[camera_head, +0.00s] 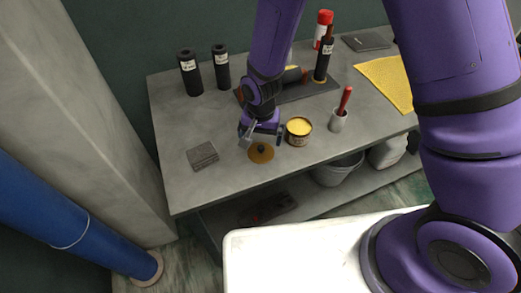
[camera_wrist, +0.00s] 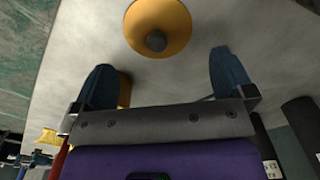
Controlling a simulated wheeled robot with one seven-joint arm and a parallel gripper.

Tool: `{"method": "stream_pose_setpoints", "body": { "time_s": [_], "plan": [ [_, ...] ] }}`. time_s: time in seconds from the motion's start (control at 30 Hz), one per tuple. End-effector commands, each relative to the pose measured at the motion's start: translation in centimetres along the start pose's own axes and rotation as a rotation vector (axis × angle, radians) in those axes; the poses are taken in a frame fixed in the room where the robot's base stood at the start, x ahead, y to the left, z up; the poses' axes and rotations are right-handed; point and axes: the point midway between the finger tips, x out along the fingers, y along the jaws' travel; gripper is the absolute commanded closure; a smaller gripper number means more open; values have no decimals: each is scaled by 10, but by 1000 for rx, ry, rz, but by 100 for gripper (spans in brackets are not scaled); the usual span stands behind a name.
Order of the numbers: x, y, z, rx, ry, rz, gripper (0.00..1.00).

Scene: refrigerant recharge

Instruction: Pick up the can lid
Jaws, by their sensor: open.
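The can lid is a round amber disc with a dark knob (camera_head: 261,153), lying flat on the grey workbench (camera_head: 215,184). In the wrist view the lid (camera_wrist: 174,22) is at the top centre, its knob facing the camera. My gripper (camera_head: 263,138) is just above and behind the lid, pointing down. In the wrist view its two blue fingers (camera_wrist: 162,68) are wide apart, with nothing between them. The lid lies just beyond the fingertips, roughly centred between them. An open can with yellow contents (camera_head: 299,128) stands close on the right; the left finger partly hides a yellow object in the wrist view.
A white cup with a red-handled tool (camera_head: 338,121) stands right of the can. A small grey block or pad (camera_head: 202,155) lies to the left. Black cylinders (camera_head: 190,73), a red-capped can (camera_head: 323,28) and a yellow cloth (camera_head: 385,82) are farther back. The front-left bench is clear.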

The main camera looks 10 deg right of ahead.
Motion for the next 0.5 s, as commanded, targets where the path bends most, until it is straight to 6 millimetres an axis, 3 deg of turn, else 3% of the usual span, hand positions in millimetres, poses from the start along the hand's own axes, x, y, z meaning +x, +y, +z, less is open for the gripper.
{"method": "stream_pose_setpoints", "body": {
  "time_s": [0.3, 0.5],
  "plan": [
    [40, 1, 4, -1, -2, 2, 0],
    [48, 1, 4, -1, -1, 1, 0]
  ]
}}
